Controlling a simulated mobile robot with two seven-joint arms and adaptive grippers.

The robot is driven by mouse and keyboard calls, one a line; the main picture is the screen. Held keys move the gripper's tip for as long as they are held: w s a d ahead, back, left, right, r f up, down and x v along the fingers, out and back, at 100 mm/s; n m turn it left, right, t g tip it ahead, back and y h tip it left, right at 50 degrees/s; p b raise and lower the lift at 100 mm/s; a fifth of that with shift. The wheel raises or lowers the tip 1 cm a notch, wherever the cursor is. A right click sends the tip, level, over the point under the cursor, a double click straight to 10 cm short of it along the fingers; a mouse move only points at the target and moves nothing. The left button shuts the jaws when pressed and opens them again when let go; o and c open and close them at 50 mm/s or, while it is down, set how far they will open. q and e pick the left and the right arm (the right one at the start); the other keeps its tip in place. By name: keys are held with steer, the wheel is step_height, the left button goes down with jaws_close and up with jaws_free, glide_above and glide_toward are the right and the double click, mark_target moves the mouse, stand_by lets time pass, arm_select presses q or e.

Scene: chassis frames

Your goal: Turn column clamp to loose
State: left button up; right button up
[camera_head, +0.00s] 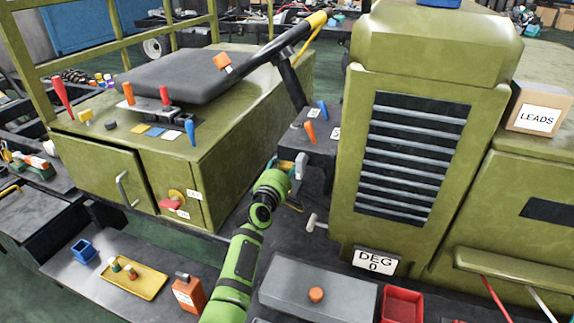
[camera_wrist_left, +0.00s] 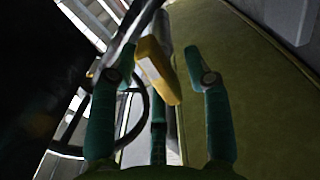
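My left gripper (camera_head: 287,168) is at the middle of the head view, low between the green cabinet and the louvred green housing. In the left wrist view my gripper (camera_wrist_left: 160,95) is open, with its teal fingers spread. A yellow-ended lever (camera_wrist_left: 156,68), which looks like the column clamp's handle, lies tilted between and beyond the fingers. I see no clear contact with either finger. In the head view I cannot make this lever out surely behind my gripper. The dark column (camera_head: 280,45) with a yellow end slants above. My right gripper is not in view.
The louvred housing (camera_head: 485,95) stands close to the right of my arm, and the green cabinet (camera_head: 240,125) to its left. A small T-handle (camera_head: 313,223) and a DEG 0 sign (camera_head: 376,262) are nearby. A grey box (camera_head: 330,290) stands in front.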

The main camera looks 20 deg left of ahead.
arm_select(q)
steer(key=s, duration=1.2)
steer(key=shift+a, duration=0.2)
